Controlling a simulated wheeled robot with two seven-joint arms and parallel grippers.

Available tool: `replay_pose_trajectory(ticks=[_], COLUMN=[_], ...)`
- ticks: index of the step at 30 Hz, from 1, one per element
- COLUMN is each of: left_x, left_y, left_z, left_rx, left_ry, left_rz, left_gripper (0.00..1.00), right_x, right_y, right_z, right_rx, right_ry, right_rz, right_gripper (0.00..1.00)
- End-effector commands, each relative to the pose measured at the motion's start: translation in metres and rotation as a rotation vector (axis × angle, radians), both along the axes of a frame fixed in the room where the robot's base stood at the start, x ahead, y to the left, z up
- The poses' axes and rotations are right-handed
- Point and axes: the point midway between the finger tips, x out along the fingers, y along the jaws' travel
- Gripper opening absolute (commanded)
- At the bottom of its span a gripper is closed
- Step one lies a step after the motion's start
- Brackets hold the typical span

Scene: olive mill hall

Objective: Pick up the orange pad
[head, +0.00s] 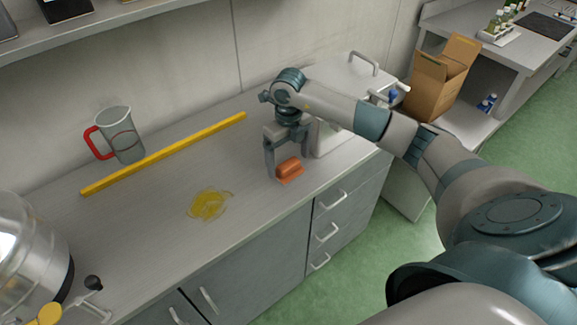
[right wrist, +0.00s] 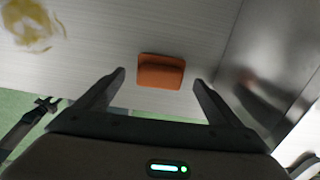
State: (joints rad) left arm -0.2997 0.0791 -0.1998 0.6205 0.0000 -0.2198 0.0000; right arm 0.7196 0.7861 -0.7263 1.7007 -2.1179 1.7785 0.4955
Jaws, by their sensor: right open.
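The orange pad (head: 289,170) lies on the grey worktop near its front edge, with a raised grip along its top. My right gripper (head: 285,173) is right above it, pointing down, with its fingers apart. In the right wrist view the orange pad (right wrist: 160,71) sits ahead of and between the two open fingertips (right wrist: 158,76), with a gap on each side. I cannot see contact between finger and pad. My left gripper is not in view.
A yellow spill (head: 209,204) is on the worktop left of the pad. A yellow bar (head: 165,153) and a jug with a red handle (head: 122,137) stand behind it. A metal box (right wrist: 270,60) is close on the right. A steel vessel (head: 28,250) stands at the left.

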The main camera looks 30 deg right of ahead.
Motion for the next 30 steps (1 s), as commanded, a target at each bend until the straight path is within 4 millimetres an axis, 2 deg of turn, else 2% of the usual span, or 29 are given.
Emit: replay_pose_trajectory(ticks=[1,6,9,22,23,28,30], left_x=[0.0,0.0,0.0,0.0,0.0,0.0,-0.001], left_y=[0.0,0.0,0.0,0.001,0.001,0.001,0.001], left_z=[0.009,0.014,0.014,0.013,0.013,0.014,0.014], left_rx=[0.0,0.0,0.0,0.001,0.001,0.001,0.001], left_ry=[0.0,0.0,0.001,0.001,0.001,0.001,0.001], left_rz=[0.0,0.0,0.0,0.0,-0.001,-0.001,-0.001], left_gripper=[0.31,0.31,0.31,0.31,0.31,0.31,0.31], right_x=[0.0,0.0,0.001,0.001,0.001,0.001,0.001], right_y=[0.0,0.0,0.0,0.0,0.0,0.0,0.0], right_z=[-0.003,-0.022,-0.027,-0.027,-0.027,-0.027,-0.027], right_rx=[0.0,0.0,-0.001,-0.001,-0.001,-0.001,-0.001], right_ry=[0.005,0.002,0.001,0.001,0.001,0.001,0.0], right_rz=[-0.001,0.0,0.0,0.0,0.0,0.0,0.0], right_gripper=[0.88,0.88,0.88,0.88,0.86,0.45,0.43])
